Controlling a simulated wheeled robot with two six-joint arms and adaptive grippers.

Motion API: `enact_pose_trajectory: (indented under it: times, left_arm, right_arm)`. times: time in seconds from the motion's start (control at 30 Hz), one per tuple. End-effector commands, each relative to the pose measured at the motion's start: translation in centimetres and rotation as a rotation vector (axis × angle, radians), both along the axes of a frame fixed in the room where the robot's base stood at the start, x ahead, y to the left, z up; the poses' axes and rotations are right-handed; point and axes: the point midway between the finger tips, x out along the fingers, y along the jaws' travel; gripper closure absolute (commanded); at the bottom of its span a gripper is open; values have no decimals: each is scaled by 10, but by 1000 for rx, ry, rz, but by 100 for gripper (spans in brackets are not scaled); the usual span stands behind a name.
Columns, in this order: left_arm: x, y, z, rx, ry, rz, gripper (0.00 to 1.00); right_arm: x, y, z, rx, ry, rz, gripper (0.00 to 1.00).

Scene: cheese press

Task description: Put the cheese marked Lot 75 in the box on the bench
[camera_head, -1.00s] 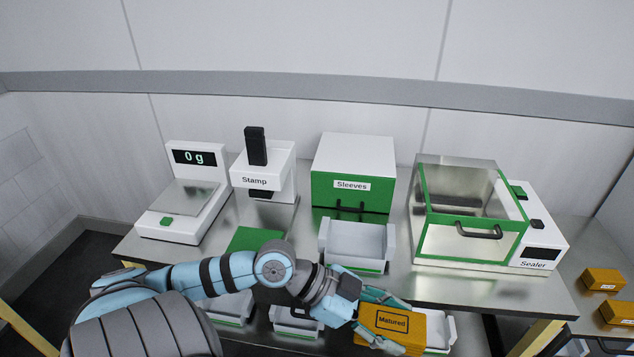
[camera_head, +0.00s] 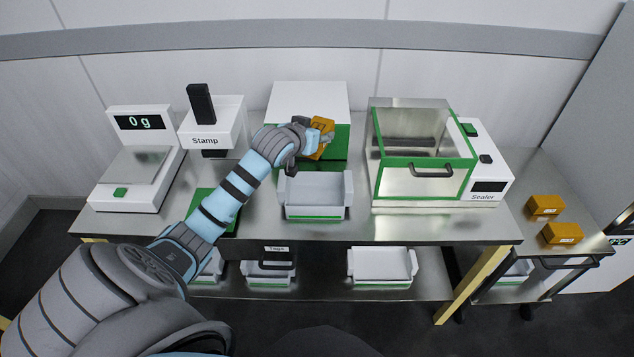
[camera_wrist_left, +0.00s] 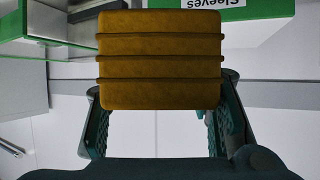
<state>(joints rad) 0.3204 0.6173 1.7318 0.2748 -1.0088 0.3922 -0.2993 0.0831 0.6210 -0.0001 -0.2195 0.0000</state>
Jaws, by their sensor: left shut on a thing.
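My left gripper (camera_head: 312,137) is shut on an orange-brown cheese block (camera_head: 324,128). It holds the block in the air in front of the sleeves box, above and behind the open white box (camera_head: 316,213) with the green base on the bench. In the left wrist view, the ridged cheese (camera_wrist_left: 160,60) sits between the two fingers. No lot mark can be read on it. The white box looks empty where I can see in. Two other orange cheeses, one (camera_head: 545,207) behind the other (camera_head: 561,235), lie on the right side table, their labels too small to read. My right gripper is not in view.
On the bench stand a scale (camera_head: 137,177) reading 0 g, a stamp press (camera_head: 212,130), the white and green sleeves box (camera_head: 310,97) and a sealer (camera_head: 425,165) with a closed green-framed front. Several white trays, one (camera_head: 382,266) at the right, sit on the shelf below.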

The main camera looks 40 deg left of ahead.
Motion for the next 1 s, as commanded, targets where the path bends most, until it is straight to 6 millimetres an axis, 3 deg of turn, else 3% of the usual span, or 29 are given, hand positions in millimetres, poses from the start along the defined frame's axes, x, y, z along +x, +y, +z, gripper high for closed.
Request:
enact_pose_trajectory:
  times: [0.2,0.3,0.57,0.6,0.67,0.87,0.9,1.0]
  left_arm:
    - [-1,-1,-89,-2,8,-2,93]
    - [-1,-1,-121,-1,6,-3,93]
    - [-1,-2,-166,0,4,-5,93]
    - [-1,-2,-175,0,4,-5,99]
    - [-1,-2,-185,-1,6,-5,100]
    - [-2,-2,-188,-1,8,-4,100]
    - [-2,-2,-189,-1,9,-4,51]
    - [-2,-2,-188,0,7,-5,44]
  right_arm:
    - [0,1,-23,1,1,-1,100]
    - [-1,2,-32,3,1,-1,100]
    - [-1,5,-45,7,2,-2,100]
    - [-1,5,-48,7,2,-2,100]
    - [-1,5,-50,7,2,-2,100]
    - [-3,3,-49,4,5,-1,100]
    - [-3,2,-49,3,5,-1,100]
    - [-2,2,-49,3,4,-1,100]
